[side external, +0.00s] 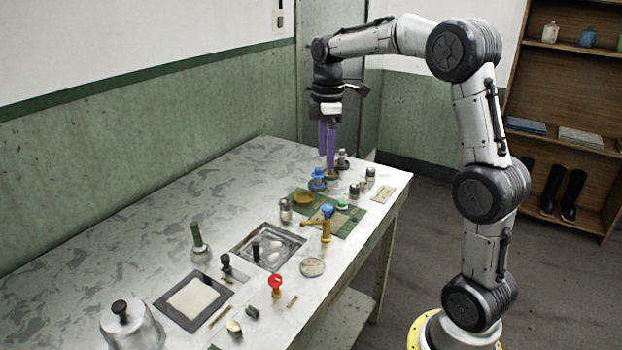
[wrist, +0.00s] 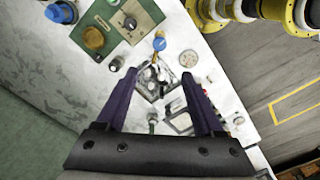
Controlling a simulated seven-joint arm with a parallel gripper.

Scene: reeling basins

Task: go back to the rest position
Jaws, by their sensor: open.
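My gripper (side external: 328,165) points down over the far end of the metal table (side external: 170,210), with its two purple fingers apart. In the side view its tips overlap the small items there, so their exact height is hard to judge. In the wrist view my gripper (wrist: 158,80) shows its fingers spread to either side, with nothing held between them. A blue-topped item (side external: 318,180) appears just left of the tips in the side view. In the wrist view this blue item (wrist: 60,12) is at the top left, outside the fingers.
A green board (side external: 347,227) with a yellow-brown disc, a brass valve with blue knob (side external: 326,222), a square basin (side external: 240,245), a red-knobbed item (side external: 275,284) and a metal canister (side external: 130,328) stand along the table. The air above is clear. Shelves (side external: 560,100) stand behind right.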

